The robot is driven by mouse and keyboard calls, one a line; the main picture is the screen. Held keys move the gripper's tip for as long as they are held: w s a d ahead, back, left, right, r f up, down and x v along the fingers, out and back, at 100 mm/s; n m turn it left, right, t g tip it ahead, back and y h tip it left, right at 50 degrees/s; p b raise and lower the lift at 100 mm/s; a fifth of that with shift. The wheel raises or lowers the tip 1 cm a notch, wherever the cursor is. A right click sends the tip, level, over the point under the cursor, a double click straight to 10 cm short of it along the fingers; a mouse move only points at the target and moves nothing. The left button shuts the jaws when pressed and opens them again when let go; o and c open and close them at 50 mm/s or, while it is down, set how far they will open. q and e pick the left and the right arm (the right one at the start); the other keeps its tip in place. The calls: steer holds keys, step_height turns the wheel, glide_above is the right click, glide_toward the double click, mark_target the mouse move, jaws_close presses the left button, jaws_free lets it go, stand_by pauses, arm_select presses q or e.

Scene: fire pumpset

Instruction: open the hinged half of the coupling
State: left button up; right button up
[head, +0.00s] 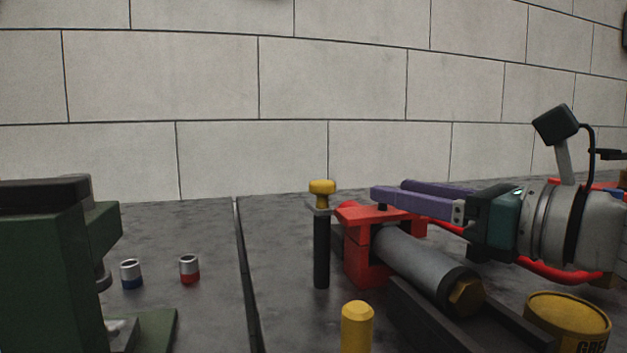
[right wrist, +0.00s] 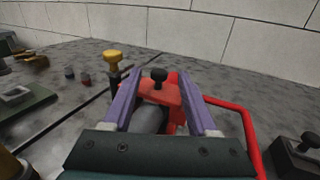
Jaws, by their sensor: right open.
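The red coupling (head: 366,256) sits around the far end of a grey cylinder (head: 425,262). Its red upper half (right wrist: 157,92) lies flat across the top and looks closed. A black knob (right wrist: 159,75) stands on that half; it shows small in the head view (head: 382,207). My right gripper (head: 390,192) reaches in from the right with two purple fingers. It is open, with the fingers on either side of the knob in the right wrist view. I cannot tell whether they touch it. The hinge is not clearly visible. My left gripper is not in view.
A black post with a yellow knob (head: 322,188) stands just left of the coupling. A yellow peg (head: 357,325) and a yellow tin (head: 568,320) are in front. A green machine (head: 45,265) stands at left, near two small cups (head: 189,268). A red tube (right wrist: 247,130) runs alongside.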

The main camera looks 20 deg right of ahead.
steer(key=shift+x, duration=1.85)
jaws_close()
